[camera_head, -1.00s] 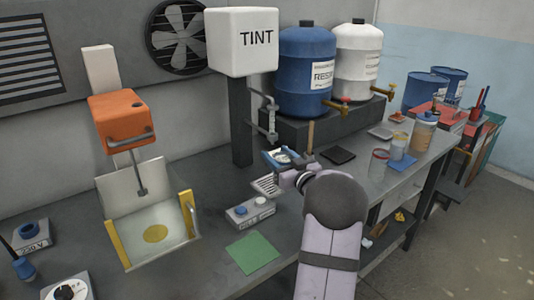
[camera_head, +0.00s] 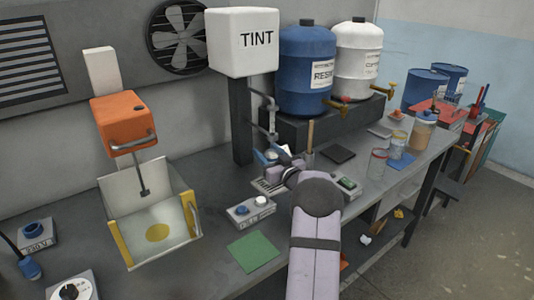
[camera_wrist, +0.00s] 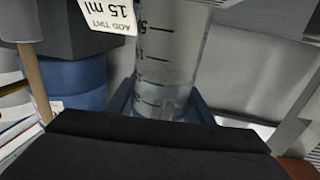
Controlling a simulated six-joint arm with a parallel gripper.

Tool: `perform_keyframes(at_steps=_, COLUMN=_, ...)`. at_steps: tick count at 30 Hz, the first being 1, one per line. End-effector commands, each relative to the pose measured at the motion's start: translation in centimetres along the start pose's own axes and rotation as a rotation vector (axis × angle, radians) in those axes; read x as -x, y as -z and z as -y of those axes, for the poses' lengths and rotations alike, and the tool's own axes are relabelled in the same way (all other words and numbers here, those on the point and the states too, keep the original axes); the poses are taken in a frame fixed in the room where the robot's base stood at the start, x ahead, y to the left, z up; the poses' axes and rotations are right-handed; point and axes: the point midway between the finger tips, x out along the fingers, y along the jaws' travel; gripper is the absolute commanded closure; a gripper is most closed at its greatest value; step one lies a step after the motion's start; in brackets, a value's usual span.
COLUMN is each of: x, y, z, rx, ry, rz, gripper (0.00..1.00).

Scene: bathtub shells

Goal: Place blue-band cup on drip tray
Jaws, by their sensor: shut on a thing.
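My gripper (camera_head: 270,157) is shut on the blue-band cup, in front of the tint dispenser's column. In the wrist view the cup (camera_wrist: 172,50) is clear, with measuring marks, between the blue-grey jaws. Its blue band cannot be told apart from the jaws. In the head view the cup is mostly hidden by my gripper. The drip tray (camera_head: 262,186) is a pale slatted grid below the dispenser's spout (camera_head: 271,118). My gripper is over the tray and partly covers it. I cannot tell whether the cup touches the tray.
The white TINT box (camera_head: 242,42) stands above. A two-button box (camera_head: 250,210) and a green mat (camera_head: 253,251) are in front. An "ADD TINT 15 ml" label (camera_wrist: 110,16) shows.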

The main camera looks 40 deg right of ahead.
Motion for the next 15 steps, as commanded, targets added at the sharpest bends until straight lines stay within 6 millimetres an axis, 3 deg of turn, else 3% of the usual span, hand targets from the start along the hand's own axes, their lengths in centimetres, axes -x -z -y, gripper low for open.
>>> perform_keyframes(at_steps=14, x=-0.01, y=-0.84, z=-0.02, rx=0.001, ry=0.0, rz=-0.005, gripper=0.96)
perform_keyframes(at_steps=15, x=0.01, y=-0.98, z=-0.02, rx=0.001, ry=0.0, rz=-0.003, gripper=0.5)
